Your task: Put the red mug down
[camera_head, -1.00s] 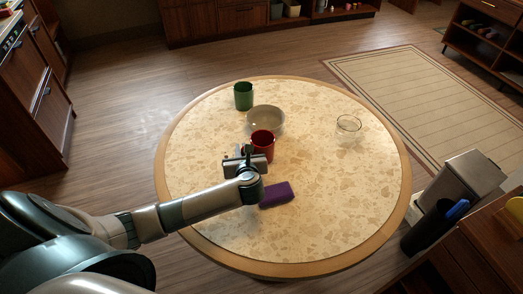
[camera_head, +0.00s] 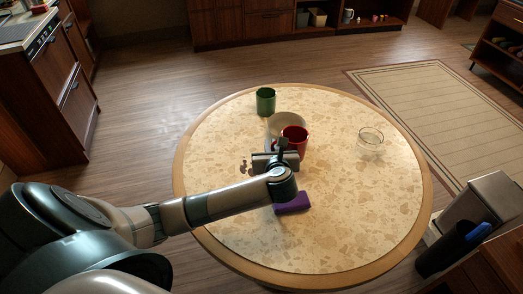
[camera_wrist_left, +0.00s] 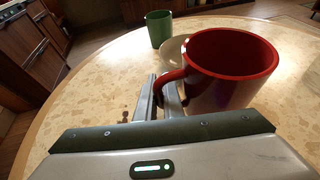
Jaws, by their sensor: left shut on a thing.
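The red mug (camera_head: 295,137) is over the middle of the round table (camera_head: 340,250), in front of a pale bowl and partly covering it. My left gripper (camera_head: 284,154) is shut on the mug's handle. In the left wrist view the fingers (camera_wrist_left: 168,98) close on the handle at the left side of the mug (camera_wrist_left: 225,75), which looks upright. The mug's base is hidden behind the gripper, so I cannot tell whether it touches the table. My right gripper is not in view.
The pale bowl (camera_head: 279,122) stands just behind the mug, a green cup (camera_head: 265,101) farther back. A clear glass bowl (camera_head: 370,141) is to the right. A purple block (camera_head: 292,203) lies in front.

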